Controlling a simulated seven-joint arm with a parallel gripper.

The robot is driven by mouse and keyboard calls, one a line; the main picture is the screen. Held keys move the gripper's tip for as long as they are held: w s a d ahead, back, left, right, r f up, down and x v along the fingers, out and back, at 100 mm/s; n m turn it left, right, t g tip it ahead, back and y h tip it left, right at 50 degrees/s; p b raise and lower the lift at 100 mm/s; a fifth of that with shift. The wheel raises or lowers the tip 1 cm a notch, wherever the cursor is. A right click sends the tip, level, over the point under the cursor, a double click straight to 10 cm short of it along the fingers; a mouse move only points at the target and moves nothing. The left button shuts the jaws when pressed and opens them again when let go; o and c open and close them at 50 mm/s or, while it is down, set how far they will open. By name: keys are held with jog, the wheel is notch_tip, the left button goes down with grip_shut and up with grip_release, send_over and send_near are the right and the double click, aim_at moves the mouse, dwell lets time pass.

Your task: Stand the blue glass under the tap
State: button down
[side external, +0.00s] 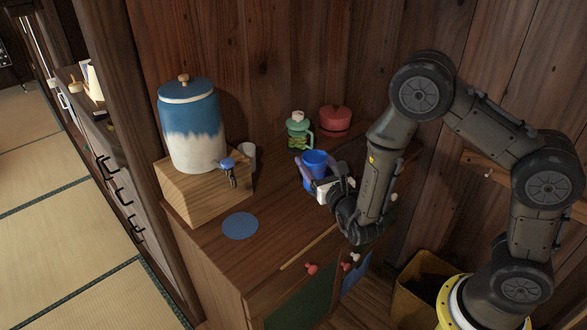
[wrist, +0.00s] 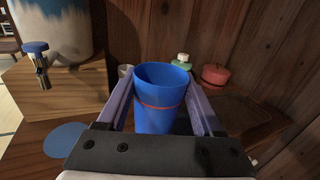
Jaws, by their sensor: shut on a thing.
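The blue glass (wrist: 160,98), with a thin orange ring, is upright between the fingers of my gripper (wrist: 160,115), which is shut on it. In the side external view the glass (side external: 314,160) shows in my gripper (side external: 315,172) over the right part of the cabinet top; whether it touches the top cannot be told. The tap (side external: 229,170), with a blue knob, sticks out from the blue and white dispenser (side external: 192,130), to the left of my gripper. The tap also shows at the left of the wrist view (wrist: 38,62).
The dispenser stands on a wooden block (side external: 195,195). A flat blue disc (side external: 240,226) lies on bare cabinet top (side external: 205,240) in front of the tap. A pale cup (side external: 248,155), a green jar (side external: 298,132) and a red pot (side external: 336,120) stand behind. A thin stick (side external: 308,247) lies near the front edge.

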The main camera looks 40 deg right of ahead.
jog(key=shift+d+r+m+g+h, duration=0.3)
jog(key=shift+d+r+m+h, duration=0.1)
jog(key=shift+d+m+h, duration=0.15)
jog(key=shift+w+f+m+h, duration=0.15)
jog(key=shift+w+m+h, duration=0.1)
jog(key=shift+h, duration=0.2)
jog(key=s+a+f+y, duration=0.1)
jog(key=s+a+f, duration=0.15)
jog(key=a, duration=0.55)
jog(key=s+a+f+n, duration=0.1)
jog(key=a+f, duration=0.3)
jog(key=a, duration=0.3)
jog(key=s+a+f+y, duration=0.1)
jog(key=a+f, duration=0.2)
jog(key=a, duration=0.5)
jog(key=shift+n, duration=0.3)
jog(key=shift+a+f+x, duration=0.1)
jog(key=shift+f+x, duration=0.35)
jog(key=shift+x, duration=2.5)
jog(key=shift+a+f+x, duration=0.1)
jog(key=shift+f+x, duration=0.3)
jog(key=shift+x, duration=2.55)
jog(key=shift+a+f+x, duration=0.1)
jog(key=shift+f+x, duration=0.35)
jog(key=shift+x, duration=2.45)
jog(key=shift+d+f, duration=0.1)
jog(key=shift+f, duration=0.1)
jog(key=shift+c, duration=0.2)
grip_release()
